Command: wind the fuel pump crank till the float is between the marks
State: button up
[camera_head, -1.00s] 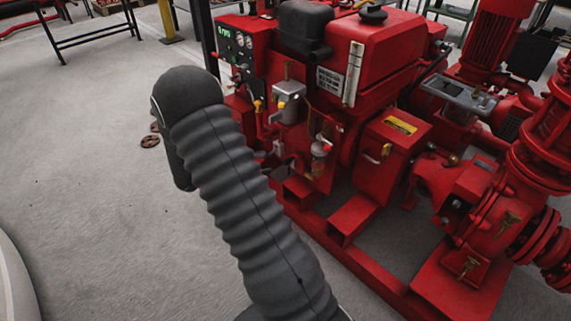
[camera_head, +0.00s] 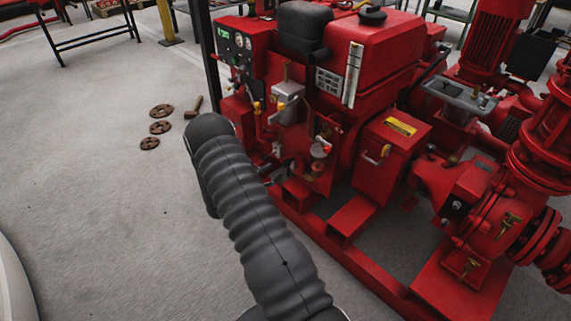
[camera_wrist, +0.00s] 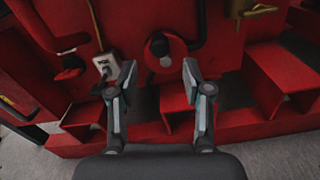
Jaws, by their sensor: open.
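My gripper (camera_wrist: 158,72) is open and empty in the wrist view, its two fingers pointing at the red side of the pumpset. A pale fitting with a dark handle (camera_wrist: 105,66) lies left of the left finger. In the head view, a grey box with small levers (camera_head: 287,98) and a red-knobbed part (camera_head: 321,150) sit on the engine's side. I cannot tell which is the pump crank. A pale upright gauge (camera_head: 353,75) stands against the red tank; its float and marks are too small to read.
A red box with a yellow label (camera_head: 395,145) juts out right of the engine side. Red base rails (camera_head: 350,265) run along the floor. Open floor (camera_head: 100,200) lies left.

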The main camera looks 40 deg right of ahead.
aim_at(286, 164)
jog(key=d, duration=0.7)
jog(key=shift+w+d, duration=0.3)
grip_shut()
